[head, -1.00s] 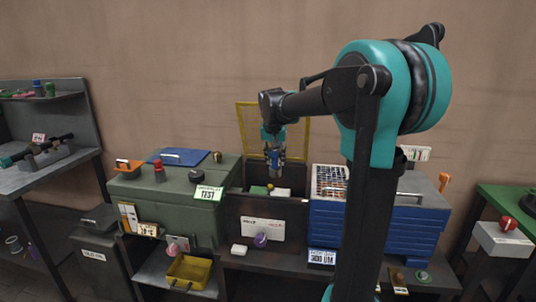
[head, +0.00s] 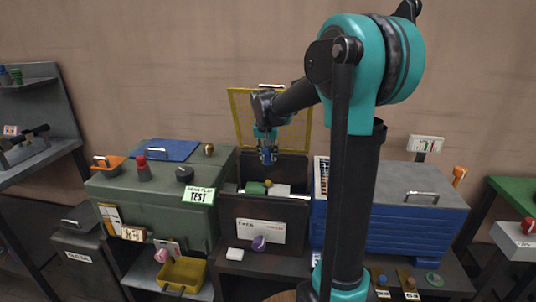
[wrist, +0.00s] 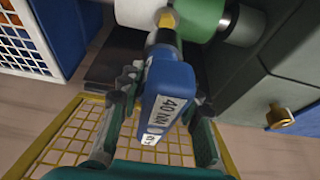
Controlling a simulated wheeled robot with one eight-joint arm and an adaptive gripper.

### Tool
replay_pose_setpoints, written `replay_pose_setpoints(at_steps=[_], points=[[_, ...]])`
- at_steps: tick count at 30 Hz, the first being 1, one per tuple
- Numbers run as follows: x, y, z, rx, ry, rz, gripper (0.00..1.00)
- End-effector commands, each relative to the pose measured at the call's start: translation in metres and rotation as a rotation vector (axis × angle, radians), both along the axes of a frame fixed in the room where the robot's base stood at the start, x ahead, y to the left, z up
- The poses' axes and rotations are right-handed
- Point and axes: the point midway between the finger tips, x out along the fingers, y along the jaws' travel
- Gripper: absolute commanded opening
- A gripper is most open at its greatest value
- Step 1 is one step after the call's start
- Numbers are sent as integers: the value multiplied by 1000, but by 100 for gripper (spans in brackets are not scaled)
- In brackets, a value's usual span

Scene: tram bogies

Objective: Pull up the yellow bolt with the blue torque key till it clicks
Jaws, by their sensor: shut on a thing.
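My gripper (wrist: 150,110) is shut on the blue torque key (wrist: 168,92), which carries a white "40 Nm" label. In the head view the blue key (head: 267,155) hangs below my gripper, over the open dark box in the middle. The yellow bolt (wrist: 166,18) shows at the top of the wrist view, between a white cylinder (wrist: 136,12) and a green cylinder (wrist: 200,16). The key's tip points at the bolt and overlaps it in the picture; I cannot tell whether they touch. In the head view the bolt (head: 268,182) is small, inside the box below the key.
A yellow mesh panel (head: 241,120) stands behind the dark box (head: 230,208). A green cabinet (head: 130,195) stands at left and a blue chest (head: 425,215) at right. A purple knob (head: 259,243) sits on the box front. My arm hides part of the blue chest.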

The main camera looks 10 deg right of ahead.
Motion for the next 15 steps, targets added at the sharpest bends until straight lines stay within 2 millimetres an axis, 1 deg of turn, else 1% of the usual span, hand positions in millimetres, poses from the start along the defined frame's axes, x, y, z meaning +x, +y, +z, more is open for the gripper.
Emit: replay_pose_setpoints(at_steps=[5, 15], points=[[0, 0, -6, 0, 0, 0, 0], [-1, 0, -26, 0, 0, 0, 0]])
